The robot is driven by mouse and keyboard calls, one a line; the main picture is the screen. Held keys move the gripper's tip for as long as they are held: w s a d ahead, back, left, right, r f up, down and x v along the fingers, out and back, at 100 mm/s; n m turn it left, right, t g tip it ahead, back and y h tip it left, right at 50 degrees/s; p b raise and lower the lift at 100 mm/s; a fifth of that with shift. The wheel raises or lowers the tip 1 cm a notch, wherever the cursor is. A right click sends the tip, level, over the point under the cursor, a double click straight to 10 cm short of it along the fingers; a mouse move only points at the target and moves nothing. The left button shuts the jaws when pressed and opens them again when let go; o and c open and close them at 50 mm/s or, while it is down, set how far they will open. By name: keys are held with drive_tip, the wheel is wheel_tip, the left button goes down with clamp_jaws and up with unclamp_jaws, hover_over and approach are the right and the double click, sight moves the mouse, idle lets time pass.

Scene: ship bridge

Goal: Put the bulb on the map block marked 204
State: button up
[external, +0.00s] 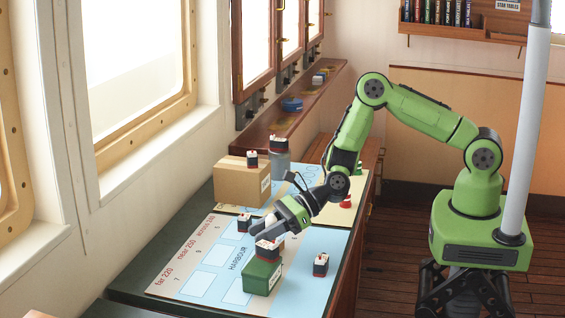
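My gripper (268,224) is low over the harbour map (217,273), pointing left and down. A small pale shape shows at its fingertips; it may be the bulb, but it is too small and partly covered to tell. I cannot tell whether the fingers are open or shut. The map has several pale outlined blocks, such as one pale block (195,284) at the lower left. The mark 204 cannot be made out on any block.
A green box (262,277) with a small black, white and red item (268,249) on top stands just below my gripper. Similar items stand on the map, one (321,264) at right. A cardboard box (242,184) and a jar (279,163) stand behind. The map's lower left is clear.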

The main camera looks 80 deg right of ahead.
drive_tip(key=o, duration=0.4)
drive_tip(key=s+d+r+n+g+h, duration=0.1)
drive_tip(key=s+d+r+n+h, duration=0.1)
drive_tip(key=s+d+r+n, duration=0.5)
drive_tip(key=s+d+r+n+g+h, duration=0.2)
drive_tip(key=s+d+r+n, duration=0.5)
drive_tip(key=s, duration=0.9)
drive_tip(key=s+d+r+n+g+h+b, duration=0.1)
drive_tip(key=s+d+r+n+h, duration=0.3)
drive_tip(key=s+d+r+n, duration=0.4)
drive_tip(key=s+d+n+g, duration=0.1)
drive_tip(key=s+d+n, duration=0.1)
drive_tip(key=n, duration=0.4)
drive_tip(key=shift+s+d, duration=0.15)
drive_tip(key=shift+s, duration=0.75)
